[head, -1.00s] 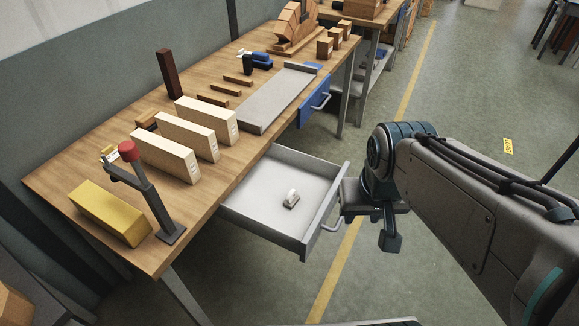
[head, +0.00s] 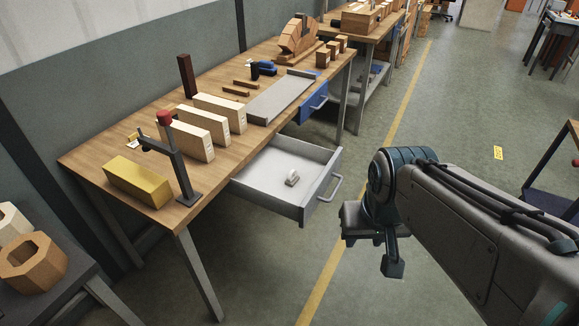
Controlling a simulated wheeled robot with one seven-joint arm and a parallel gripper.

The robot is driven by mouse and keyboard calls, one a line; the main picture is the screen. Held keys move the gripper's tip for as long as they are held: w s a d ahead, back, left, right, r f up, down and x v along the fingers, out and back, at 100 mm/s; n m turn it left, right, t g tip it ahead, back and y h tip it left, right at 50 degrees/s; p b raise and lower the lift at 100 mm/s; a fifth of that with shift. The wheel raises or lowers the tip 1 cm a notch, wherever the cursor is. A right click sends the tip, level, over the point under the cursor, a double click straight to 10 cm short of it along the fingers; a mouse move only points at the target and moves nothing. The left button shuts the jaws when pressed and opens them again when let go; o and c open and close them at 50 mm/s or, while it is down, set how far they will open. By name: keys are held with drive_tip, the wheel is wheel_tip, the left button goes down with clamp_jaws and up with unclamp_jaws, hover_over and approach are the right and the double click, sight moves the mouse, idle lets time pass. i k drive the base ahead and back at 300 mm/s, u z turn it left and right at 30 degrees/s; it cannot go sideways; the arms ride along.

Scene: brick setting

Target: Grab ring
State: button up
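A small whitish ring-like object (head: 292,178) lies in the open light-grey drawer (head: 268,184) under the near workbench. Its exact shape is too small to make out. My gripper (head: 371,250) hangs over the floor to the right of the drawer and apart from it. Its two fingers look spread and hold nothing that I can see. My arm runs in from the right edge and partly hides the wrist.
The workbench (head: 95,158) carries a yellow block (head: 137,181), several pale blocks (head: 217,113), a red-topped clamp stand (head: 181,160) and a grey tray (head: 275,100). A closed blue drawer (head: 313,103) is further back. Hexagonal wooden pieces (head: 32,262) sit at lower left.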

sight(292, 179)
drive_tip(key=u, duration=0.4)
drive_tip(key=i, duration=1.15)
drive_tip(key=z, duration=0.2)
